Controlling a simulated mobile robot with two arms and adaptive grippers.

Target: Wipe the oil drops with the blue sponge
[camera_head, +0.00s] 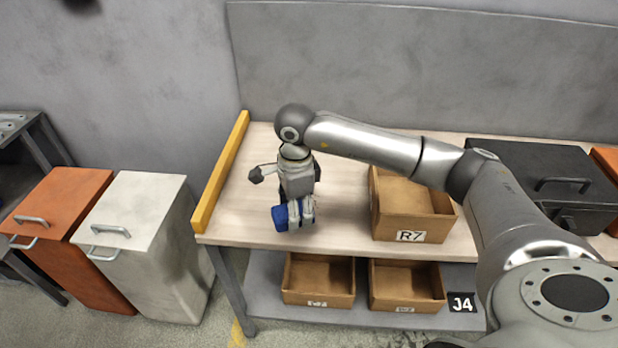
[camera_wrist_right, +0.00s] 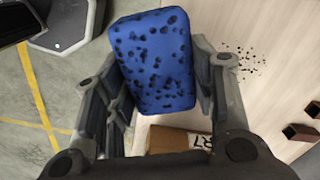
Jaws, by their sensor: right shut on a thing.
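My right gripper (camera_head: 298,212) is shut on the blue sponge (camera_head: 280,218) over the left part of the workbench (camera_head: 345,225). In the right wrist view the sponge (camera_wrist_right: 152,62) is a rounded blue block with dark spots, held between the two fingers (camera_wrist_right: 165,90). A patch of small dark drops (camera_wrist_right: 242,58) lies on the pale bench top, just right of the right finger in that view. I cannot make the drops out in the head view. Whether the sponge touches the bench is unclear. My left gripper is not in view.
A cardboard box marked R7 (camera_head: 412,207) stands right of the gripper, and a black case (camera_head: 545,185) is farther right. Two small brown pieces (camera_wrist_right: 302,132) lie on the bench. A yellow strip (camera_head: 222,172) edges the bench's left side. Orange and white bins (camera_head: 135,235) stand left.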

